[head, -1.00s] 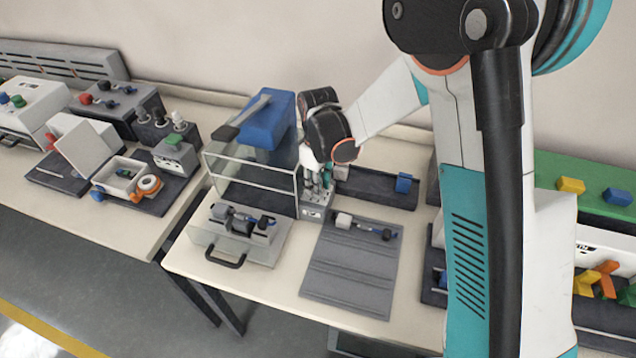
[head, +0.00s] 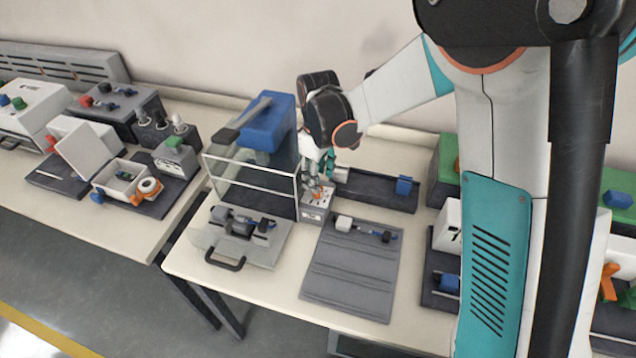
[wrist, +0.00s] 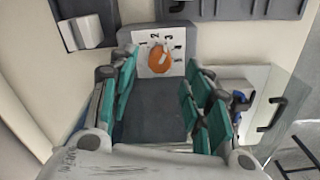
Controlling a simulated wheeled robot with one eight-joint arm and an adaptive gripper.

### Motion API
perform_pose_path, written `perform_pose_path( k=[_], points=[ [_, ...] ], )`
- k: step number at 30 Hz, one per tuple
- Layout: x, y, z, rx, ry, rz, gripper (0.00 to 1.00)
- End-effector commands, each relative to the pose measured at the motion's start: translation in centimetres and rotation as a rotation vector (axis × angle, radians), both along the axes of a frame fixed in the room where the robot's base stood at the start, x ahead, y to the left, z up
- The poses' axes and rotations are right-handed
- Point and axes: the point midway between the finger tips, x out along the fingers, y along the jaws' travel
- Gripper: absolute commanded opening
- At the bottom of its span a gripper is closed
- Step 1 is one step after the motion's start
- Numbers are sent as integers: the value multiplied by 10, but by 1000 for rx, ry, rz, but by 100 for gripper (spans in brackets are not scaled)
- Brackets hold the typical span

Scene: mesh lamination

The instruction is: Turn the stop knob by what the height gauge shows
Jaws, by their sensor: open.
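The stop knob (wrist: 158,58) is an orange round knob on a white dial plate (wrist: 144,69) with numbers around it, fixed to a dark grey housing (wrist: 150,113). In the head view a bit of the orange knob (head: 317,189) shows on the small box beside the blue press. My gripper (wrist: 161,64) is open, its teal fingers spread left and right of the knob in the wrist view, with nothing held. In the head view my gripper (head: 322,168) is over the knob box. I cannot pick out the height gauge or a reading on it.
A blue press (head: 268,122) with a lever and clear guard stands left of my gripper. A tray with a black handle (head: 226,262) and a grey ribbed mat (head: 350,285) lie in front. A dark tray with a blue block (head: 404,186) lies to the right.

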Motion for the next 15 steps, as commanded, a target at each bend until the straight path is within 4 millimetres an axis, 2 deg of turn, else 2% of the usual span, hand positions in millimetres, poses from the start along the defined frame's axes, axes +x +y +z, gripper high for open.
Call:
perform_pose_path(
  k=[1,6,10,15],
  points=[
    [0,0,12,0,0,0,45],
    [0,0,45,0,0,0,45],
    [0,0,63,0,0,0,45],
    [0,0,75,0,0,0,45]
  ],
)
